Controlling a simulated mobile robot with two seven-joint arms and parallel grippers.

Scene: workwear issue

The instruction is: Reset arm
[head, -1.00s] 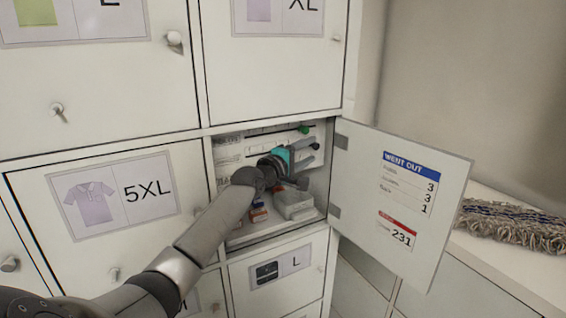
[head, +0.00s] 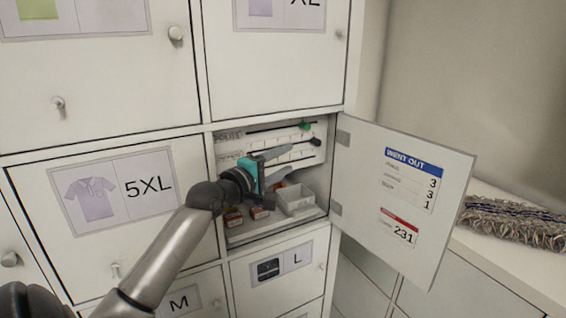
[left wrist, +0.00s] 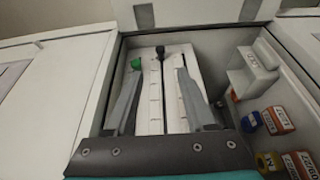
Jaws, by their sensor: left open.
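My left gripper (head: 288,160) reaches into an open locker compartment (head: 233,240) from the left. Its grey fingers are apart with nothing between them. In the left wrist view the same gripper (left wrist: 160,85) points at the compartment's back panel (left wrist: 152,105). The panel carries slotted strips with a green knob (head: 305,126) and a dark knob (head: 315,142). In the left wrist view the green knob (left wrist: 136,64) is by one fingertip, and the dark knob (left wrist: 161,51) lies beyond the fingers. I cannot tell whether either is touched. My right gripper is out of view.
The open door (head: 400,205) with a "WENT OUT" sign stands to the right. Small orange-labelled boxes (head: 233,217) and a light grey tray (head: 296,200) are on the compartment floor. Closed locker doors (head: 105,190) surround it. A mop head (head: 515,222) lies on the right ledge.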

